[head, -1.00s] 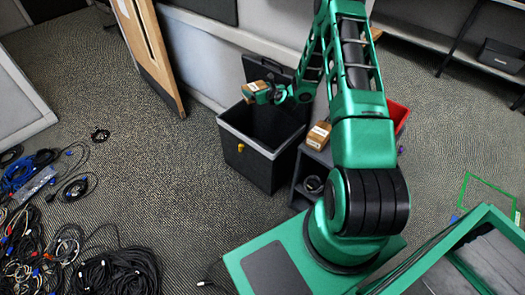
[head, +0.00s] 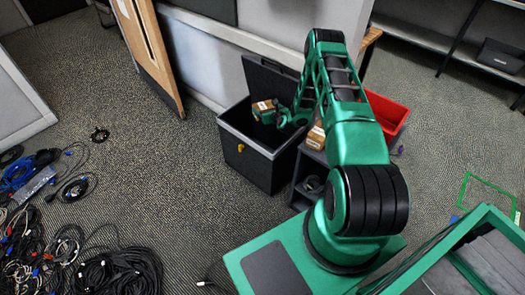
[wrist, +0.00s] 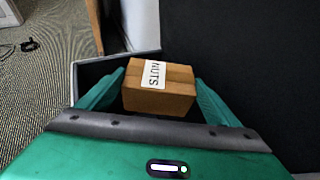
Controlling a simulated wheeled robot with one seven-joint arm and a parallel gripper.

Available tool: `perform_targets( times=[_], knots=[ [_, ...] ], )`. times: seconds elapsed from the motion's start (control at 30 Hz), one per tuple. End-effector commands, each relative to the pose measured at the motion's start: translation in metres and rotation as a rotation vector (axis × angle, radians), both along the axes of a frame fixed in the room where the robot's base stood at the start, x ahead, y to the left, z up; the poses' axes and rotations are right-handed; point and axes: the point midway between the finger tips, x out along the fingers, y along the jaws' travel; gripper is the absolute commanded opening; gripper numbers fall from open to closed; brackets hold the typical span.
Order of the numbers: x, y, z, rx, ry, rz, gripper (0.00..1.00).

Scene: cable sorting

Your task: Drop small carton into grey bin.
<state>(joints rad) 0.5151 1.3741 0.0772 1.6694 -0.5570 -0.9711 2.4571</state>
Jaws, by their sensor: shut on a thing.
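The small carton (wrist: 160,90) is brown cardboard with a white label reading "NUTS". My gripper (wrist: 160,95) is shut on it, with a green finger on each side. In the head view, the carton (head: 264,107) is held at the mouth of the grey bin (head: 250,160), near rim height. The bin is a dark grey box with a lighter rim, a yellow latch and its lid raised at the back. In the wrist view, part of the bin's rim (wrist: 88,70) shows behind the carton. The bin's floor is dark and its contents cannot be made out.
Another brown carton (head: 317,136) sits on a dark grey shelf unit (head: 306,178) right of the bin. A red bin (head: 386,112) stands beyond my arm. A wooden door (head: 150,50) stands behind left. Cables (head: 60,220) cover the left floor; carpet between is clear.

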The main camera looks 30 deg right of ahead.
Motion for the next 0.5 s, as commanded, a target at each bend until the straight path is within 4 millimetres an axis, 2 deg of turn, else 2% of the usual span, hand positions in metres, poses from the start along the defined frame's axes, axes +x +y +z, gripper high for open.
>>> perform_targets(
  times=[0.13,0.47,0.5],
  knots=[
    [-0.0002,0.0002,-0.0089,-0.001,0.0,0.0,0.6],
    [0.0002,0.0008,-0.0114,-0.001,-0.001,0.001,0.6],
    [0.0002,0.0008,-0.0114,-0.001,-0.001,0.001,0.88]
  ],
)
